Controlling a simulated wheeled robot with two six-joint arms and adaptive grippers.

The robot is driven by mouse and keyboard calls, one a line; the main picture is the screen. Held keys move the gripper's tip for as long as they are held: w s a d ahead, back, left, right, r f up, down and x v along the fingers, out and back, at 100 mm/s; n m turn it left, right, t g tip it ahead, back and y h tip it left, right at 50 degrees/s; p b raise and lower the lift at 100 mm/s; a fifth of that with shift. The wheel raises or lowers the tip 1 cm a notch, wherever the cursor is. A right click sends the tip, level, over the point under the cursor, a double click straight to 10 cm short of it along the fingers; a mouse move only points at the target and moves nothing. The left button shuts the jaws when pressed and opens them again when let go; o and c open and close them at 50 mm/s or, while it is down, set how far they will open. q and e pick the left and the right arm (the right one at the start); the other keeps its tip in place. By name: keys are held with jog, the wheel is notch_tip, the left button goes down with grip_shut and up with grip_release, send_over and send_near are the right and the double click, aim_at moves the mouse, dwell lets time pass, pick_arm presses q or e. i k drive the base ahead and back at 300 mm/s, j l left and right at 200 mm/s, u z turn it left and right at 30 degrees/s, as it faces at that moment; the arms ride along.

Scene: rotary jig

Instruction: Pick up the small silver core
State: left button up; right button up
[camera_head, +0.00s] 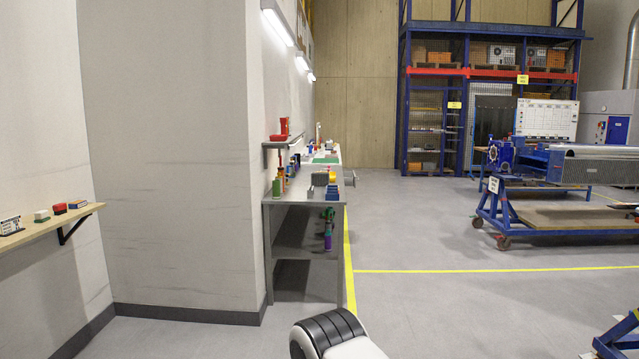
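I cannot make out a small silver core for certain in the head view. A grey metal workbench (275,213) stands against the wall near the middle, with many small items on it too small to tell apart. A small grey object (320,178) lies on its near end, but I cannot tell what it is. Neither of my grippers is in view. A black and white rounded part at the bottom centre appears to be part of my own arm.
A wooden wall shelf (50,227) with small items is at the left. A blue wheeled cart (545,221) carrying machinery stands at the right. A tall blue rack (402,100) stands at the back. Grey floor (430,310) is open right of the workbench, with yellow lines.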

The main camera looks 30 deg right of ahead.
aim_at(318, 180)
jog(key=i+l+z, duration=0.55)
jog(key=i, duration=0.35)
jog(key=i+l+z, duration=0.3)
jog(key=i, duration=0.15)
jog(key=i+z, duration=0.3)
jog(key=i, duration=0.2)
jog(key=i+z, duration=0.15)
jog(key=i, duration=0.3)
jog(key=i+z, duration=0.15)
jog(key=i, duration=0.35)
jog(key=i+j+z, duration=0.15)
jog(key=i, duration=0.3)
jog(key=i+j+z, duration=0.15)
jog(key=i, duration=0.35)
jog(key=i+j+z, duration=0.15)
jog(key=i, duration=0.3)
jog(key=i+j+z, duration=0.15)
jog(key=i, duration=0.3)
jog(key=i+l, duration=0.1)
jog(key=i, duration=0.5)
jog(key=i+l+u, duration=0.1)
jog(key=i, duration=0.5)
jog(key=i+l, duration=0.15)
jog(key=i, duration=0.45)
jog(key=i+l+u, duration=0.1)
jog(key=i, duration=0.5)
